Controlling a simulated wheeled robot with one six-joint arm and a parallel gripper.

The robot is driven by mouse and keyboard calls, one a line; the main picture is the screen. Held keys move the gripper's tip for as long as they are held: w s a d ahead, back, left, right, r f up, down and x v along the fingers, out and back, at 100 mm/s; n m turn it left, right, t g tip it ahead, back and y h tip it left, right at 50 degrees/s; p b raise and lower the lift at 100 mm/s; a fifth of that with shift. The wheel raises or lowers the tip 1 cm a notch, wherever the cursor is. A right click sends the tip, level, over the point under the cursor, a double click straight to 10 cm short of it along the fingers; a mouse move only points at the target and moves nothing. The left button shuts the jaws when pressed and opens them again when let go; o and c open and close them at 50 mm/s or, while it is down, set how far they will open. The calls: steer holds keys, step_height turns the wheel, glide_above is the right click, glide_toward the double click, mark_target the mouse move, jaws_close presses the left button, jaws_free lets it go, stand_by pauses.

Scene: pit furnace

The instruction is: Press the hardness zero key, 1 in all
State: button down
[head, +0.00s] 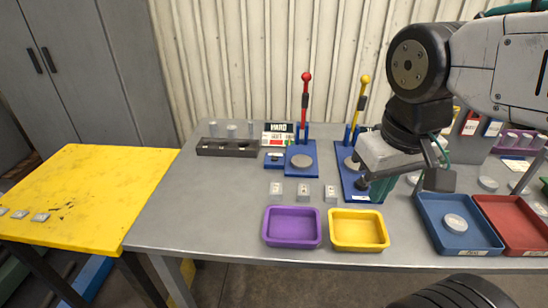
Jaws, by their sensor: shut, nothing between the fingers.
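The hardness tester (302,158) stands at the back middle of the grey table, with a blue base, a round grey plate and an upright lever with a red knob (306,76). A sign reading "HARD" (278,128) stands behind its left side. A small blue block with a dark key on top (274,158) sits at the tester's left; its label is too small to read. My gripper (378,193) is shut and empty, to the right of the tester, over the front of the second blue press. It is apart from the key and hides part of that press.
The second press has a yellow-knobbed lever (365,79). Purple (291,240), yellow (358,243), blue (458,240) and red (510,235) trays line the front. A dark rack (227,148) stands at left.

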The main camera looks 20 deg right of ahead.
steer(key=w+d+m+t+h, duration=0.3)
steer(key=w+d, duration=0.2)
steer(key=w, duration=0.8)
steer(key=m+t+y, duration=0.3)
steer(key=t+y, duration=0.1)
steer(key=y, duration=0.1)
glide_above(276, 160)
step_height(276, 160, down, 10)
steer(key=shift+f, duration=0.1)
steer(key=shift+d, duration=0.1)
steer(key=shift+f, duration=4.4)
steer(key=shift+f, duration=0.1)
steer(key=shift+f, duration=0.3)
